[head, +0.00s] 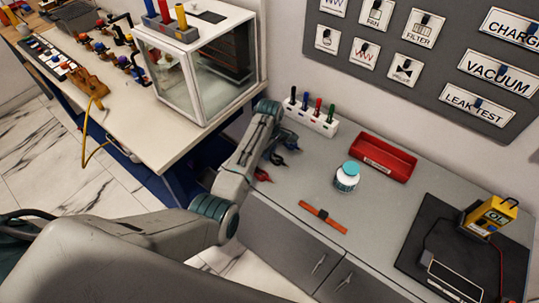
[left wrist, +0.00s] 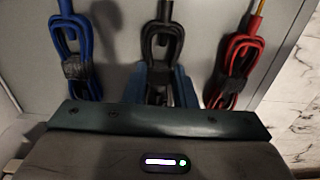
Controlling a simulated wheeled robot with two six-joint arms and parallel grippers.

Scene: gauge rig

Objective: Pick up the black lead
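The black lead (left wrist: 162,42) is a coiled, banded cable in the middle of the left wrist view, between the blue lead (left wrist: 72,45) and the red lead (left wrist: 237,60). My left gripper (left wrist: 160,82) has its bluish fingers on either side of the black lead's lower part. I cannot tell whether they press on it. In the head view my left gripper (head: 272,145) is mostly hidden by my forearm, among the black lead (head: 278,158), the blue lead (head: 290,141) and the red lead (head: 262,175). My right gripper is not in view.
A yellow device (head: 488,216) stands on a dark mat at right. A glass-sided case (head: 190,75) is at upper left.

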